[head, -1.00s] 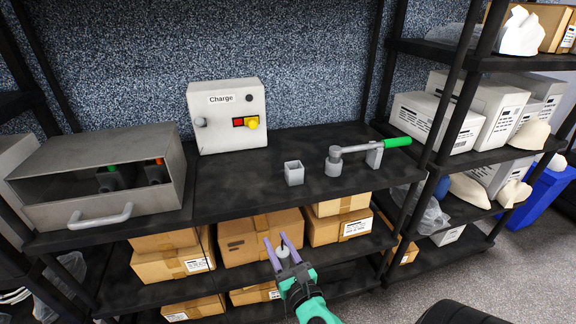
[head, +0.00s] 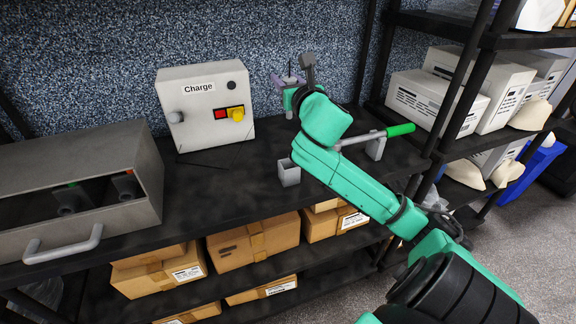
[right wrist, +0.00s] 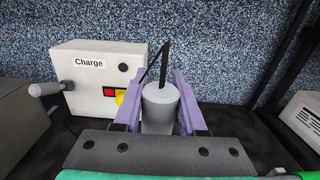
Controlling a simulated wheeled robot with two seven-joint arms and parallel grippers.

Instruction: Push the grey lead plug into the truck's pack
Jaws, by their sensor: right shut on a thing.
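My right gripper (head: 289,80) is above the back of the shelf top, right of the Charge box. In the right wrist view its purple fingers (right wrist: 152,98) are shut on the grey lead plug (right wrist: 160,108), a grey cylinder. A black lead (right wrist: 164,64) rises from the plug's top. The plug is held upright and is mostly hidden in the head view. No truck or pack can be made out for certain. An open-fronted grey case (head: 75,165) at left holds dark parts with red and green marks (head: 124,184). My left gripper is not in view.
The Charge box (head: 205,105) has a knob, a black round spot and a red-yellow switch. A small square grey cup (head: 288,172) stands beside my right arm. A green-handled lever (head: 400,130) is partly behind that arm. Shelf top between case and cup is mostly clear.

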